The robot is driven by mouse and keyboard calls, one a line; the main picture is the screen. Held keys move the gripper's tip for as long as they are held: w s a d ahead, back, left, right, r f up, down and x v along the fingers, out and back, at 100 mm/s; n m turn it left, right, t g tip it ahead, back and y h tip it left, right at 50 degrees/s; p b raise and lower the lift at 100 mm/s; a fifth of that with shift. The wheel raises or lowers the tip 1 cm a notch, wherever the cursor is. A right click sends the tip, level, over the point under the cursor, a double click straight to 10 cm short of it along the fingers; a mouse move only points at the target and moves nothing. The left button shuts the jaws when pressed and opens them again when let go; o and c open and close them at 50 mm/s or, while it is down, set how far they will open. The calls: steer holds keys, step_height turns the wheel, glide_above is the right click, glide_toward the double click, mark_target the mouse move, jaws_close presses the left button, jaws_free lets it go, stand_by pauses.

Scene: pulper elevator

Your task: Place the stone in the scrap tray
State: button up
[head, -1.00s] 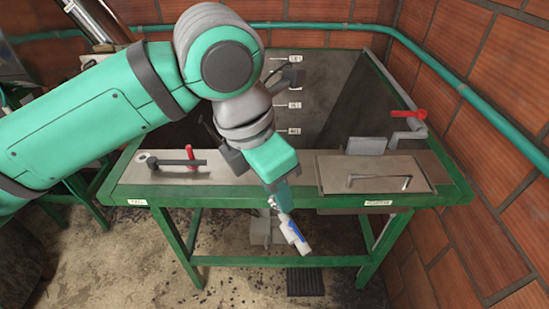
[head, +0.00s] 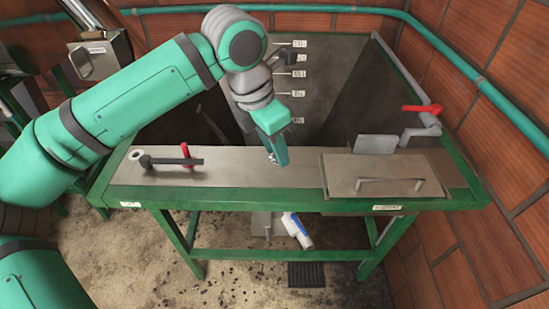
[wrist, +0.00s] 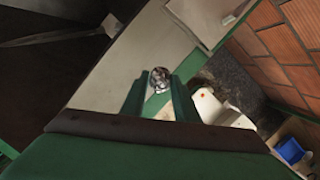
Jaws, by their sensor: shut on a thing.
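The stone (wrist: 160,78) shows in the wrist view as a small, round, shiny grey lump between my fingertips. In the head view the stone (head: 273,158) is tiny and partly hidden by the fingers.
The green-framed table (head: 300,203) carries a flat lid with a bar handle (head: 390,183) and a red-handled lever (head: 422,108) at right. A black lever (head: 170,161) and red lever (head: 186,152) are at left. A white and blue object (head: 297,230) shows below the table.

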mark_target(278, 169)
steer(key=w+f, duration=0.3)
steer(key=shift+a+f, duration=0.1)
steer(key=shift+f, duration=0.2)
steer(key=shift+a+x, duration=0.2)
steer(key=shift+x, duration=0.7)
steer(key=shift+a+x, duration=0.2)
steer(key=shift+x, duration=0.7)
steer(key=shift+f, duration=0.2)
steer(key=o, duration=1.1)
